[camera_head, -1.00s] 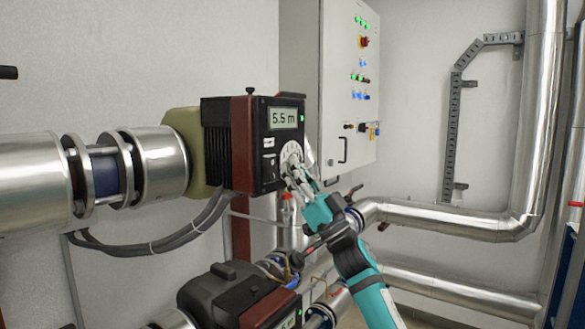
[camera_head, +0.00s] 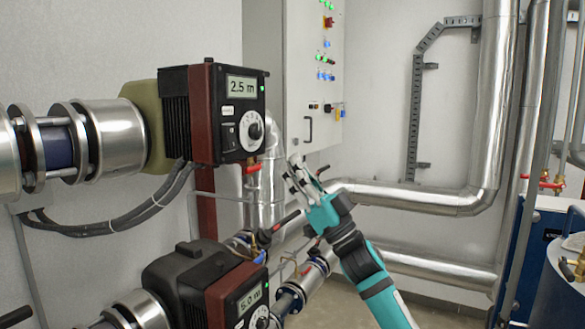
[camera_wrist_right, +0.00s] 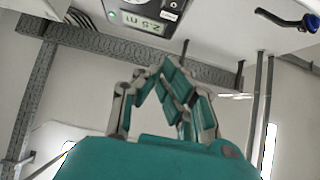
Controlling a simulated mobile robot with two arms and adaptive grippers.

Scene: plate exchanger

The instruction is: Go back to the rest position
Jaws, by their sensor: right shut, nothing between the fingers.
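My right gripper (camera_head: 297,168) is shut and empty, raised at the middle of the head view. It is apart from the upper pump head (camera_head: 215,112), to the right of and below its dial (camera_head: 255,131). The pump's display (camera_head: 242,86) reads 2.5 m. In the right wrist view the closed fingers of my right gripper (camera_wrist_right: 172,75) meet in a peak, and the display (camera_wrist_right: 145,22) shows beyond them at the top edge. My left gripper is in neither view.
A lower pump (camera_head: 205,285) reading 5.0 m stands below. Silver pipes (camera_head: 420,197) run behind and right of my right arm. A control cabinet (camera_head: 313,70) hangs on the wall. Blue equipment (camera_head: 545,260) stands at the right. Open air lies right of the upper pump.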

